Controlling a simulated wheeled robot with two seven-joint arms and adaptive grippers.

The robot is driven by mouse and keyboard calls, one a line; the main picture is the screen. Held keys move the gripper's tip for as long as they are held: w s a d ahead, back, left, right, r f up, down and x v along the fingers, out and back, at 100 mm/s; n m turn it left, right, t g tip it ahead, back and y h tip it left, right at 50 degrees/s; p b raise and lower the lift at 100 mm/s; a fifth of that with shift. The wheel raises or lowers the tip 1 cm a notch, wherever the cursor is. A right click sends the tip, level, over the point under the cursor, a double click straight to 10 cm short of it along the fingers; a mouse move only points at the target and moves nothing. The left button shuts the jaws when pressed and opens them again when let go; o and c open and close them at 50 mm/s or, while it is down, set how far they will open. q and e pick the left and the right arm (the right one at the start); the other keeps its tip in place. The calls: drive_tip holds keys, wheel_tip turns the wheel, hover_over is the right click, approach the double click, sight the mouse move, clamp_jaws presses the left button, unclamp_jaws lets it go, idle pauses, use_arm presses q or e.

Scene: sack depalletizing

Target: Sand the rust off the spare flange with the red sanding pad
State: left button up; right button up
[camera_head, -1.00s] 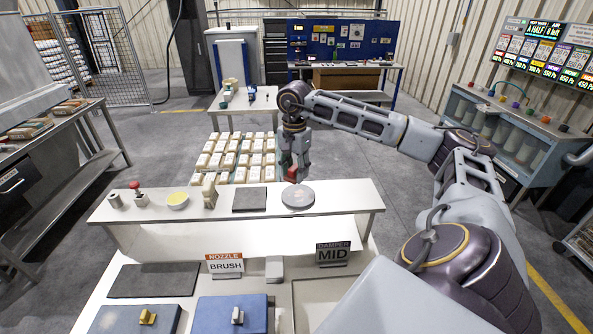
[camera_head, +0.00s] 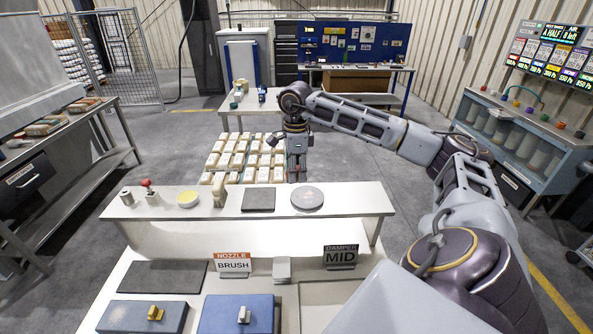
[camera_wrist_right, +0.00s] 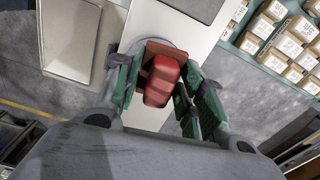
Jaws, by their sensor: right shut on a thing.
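The spare flange (camera_head: 307,201) is a grey disc with faint reddish marks, lying flat near the right end of the white raised shelf. My right gripper (camera_head: 297,176) points down just behind the flange in the head view. In the right wrist view its green-lined fingers (camera_wrist_right: 160,88) are shut on the red sanding pad (camera_wrist_right: 163,80). The pad covers most of the round shape behind it, and I cannot tell whether they touch. The pad is not clear in the head view. My left gripper is not in view.
The white shelf (camera_head: 350,200) also bears a dark square mat (camera_head: 258,201), a yellow-topped dish (camera_head: 187,199) and a red-knobbed tool (camera_head: 148,190). Rows of sacks (camera_head: 240,160) lie behind the shelf.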

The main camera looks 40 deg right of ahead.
drive_tip(key=shift+m, duration=0.6)
drive_tip(key=shift+f, duration=0.15)
